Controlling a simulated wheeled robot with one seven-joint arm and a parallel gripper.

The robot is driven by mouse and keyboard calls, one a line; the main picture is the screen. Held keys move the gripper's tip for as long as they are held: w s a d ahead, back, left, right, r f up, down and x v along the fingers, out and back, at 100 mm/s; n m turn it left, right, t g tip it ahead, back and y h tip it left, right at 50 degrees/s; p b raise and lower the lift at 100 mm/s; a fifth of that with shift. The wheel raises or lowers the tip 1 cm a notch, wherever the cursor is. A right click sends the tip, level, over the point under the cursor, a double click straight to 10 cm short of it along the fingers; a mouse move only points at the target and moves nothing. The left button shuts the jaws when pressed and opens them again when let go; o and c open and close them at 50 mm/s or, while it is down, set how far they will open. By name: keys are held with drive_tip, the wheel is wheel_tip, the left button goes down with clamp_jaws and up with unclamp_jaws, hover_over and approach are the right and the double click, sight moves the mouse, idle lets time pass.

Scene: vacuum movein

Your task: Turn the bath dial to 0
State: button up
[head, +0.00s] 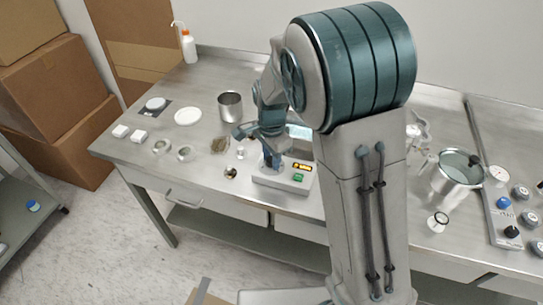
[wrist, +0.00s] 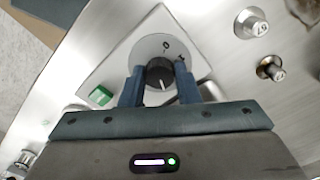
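The bath dial is a black knob (wrist: 159,73) on a round pale plate, on top of a white box (head: 285,178). In the wrist view a 0 mark (wrist: 166,45) is printed on the plate beyond the knob. The knob's white line points toward the bottom of the picture, away from the 0. My gripper (wrist: 160,72) has a blue finger on each side of the knob, close against it with no clear gap. In the head view my gripper (head: 272,163) is down at the box's left part and hides the dial.
The box has a green button (head: 298,178) and a lit orange display (head: 302,167). A metal beaker (head: 230,105), small metal rings (head: 184,153) and a white dish (head: 188,116) stand left on the steel bench. A wash bottle (head: 188,45) stands at the back.

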drive_tip(key=c, duration=0.4)
drive_tip(key=shift+o, duration=0.2)
